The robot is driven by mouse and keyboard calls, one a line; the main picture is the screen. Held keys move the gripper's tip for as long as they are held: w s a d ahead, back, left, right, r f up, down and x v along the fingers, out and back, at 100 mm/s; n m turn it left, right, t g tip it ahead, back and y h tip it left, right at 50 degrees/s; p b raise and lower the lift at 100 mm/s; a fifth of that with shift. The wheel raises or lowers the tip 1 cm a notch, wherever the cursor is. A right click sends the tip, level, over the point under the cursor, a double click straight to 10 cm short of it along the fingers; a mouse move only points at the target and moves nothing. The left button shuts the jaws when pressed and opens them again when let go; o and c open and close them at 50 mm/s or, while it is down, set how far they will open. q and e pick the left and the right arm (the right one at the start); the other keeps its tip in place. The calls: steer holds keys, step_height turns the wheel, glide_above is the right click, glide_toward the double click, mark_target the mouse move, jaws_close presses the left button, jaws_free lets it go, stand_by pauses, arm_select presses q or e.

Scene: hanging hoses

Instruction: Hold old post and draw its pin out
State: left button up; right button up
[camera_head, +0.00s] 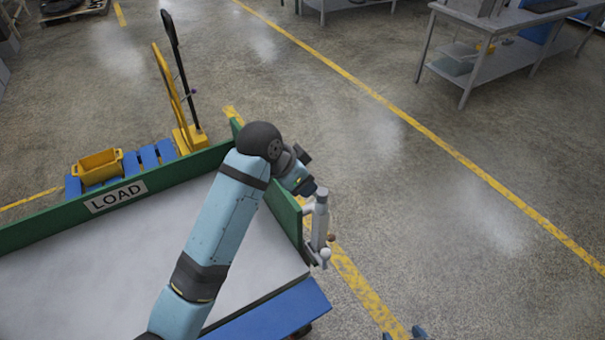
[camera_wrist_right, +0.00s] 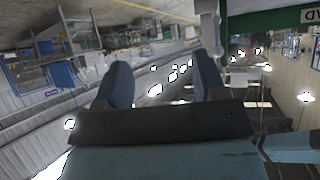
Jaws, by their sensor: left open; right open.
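The grey post (camera_head: 320,222) stands upright at the outer side of the cart's green right wall. A pale round knob (camera_head: 325,254), perhaps the pin's end, shows at its lower end. My left gripper (camera_head: 309,190) is open at the post's upper part; the arm partly hides it, and I cannot tell whether it touches. My right gripper (camera_head: 404,334) just enters at the bottom edge, well apart from the post. In the right wrist view its two blue fingers (camera_wrist_right: 163,72) are open and empty, with a pale post-like piece (camera_wrist_right: 209,28) beyond them.
The cart's green wall (camera_head: 160,186) carries a LOAD sign (camera_head: 117,196) and surrounds a grey bed (camera_head: 130,260). A yellow bin (camera_head: 97,166) and a yellow pallet jack (camera_head: 187,135) stand behind it. A grey workbench (camera_head: 500,40) is far right. The floor right of the post is clear.

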steer(key=n+y, duration=0.5)
steer(key=y, duration=0.1)
glide_toward(324, 226)
arm_select(q)
steer(key=shift+d+r, duration=0.15)
steer(key=shift+r, duration=0.35)
arm_select(e)
steer(key=shift+g, duration=0.5)
steer(key=x, duration=1.1)
steer(key=shift+w+a+r, duration=0.1)
steer(key=shift+w+a, duration=0.05)
steer(key=shift+w, duration=0.4)
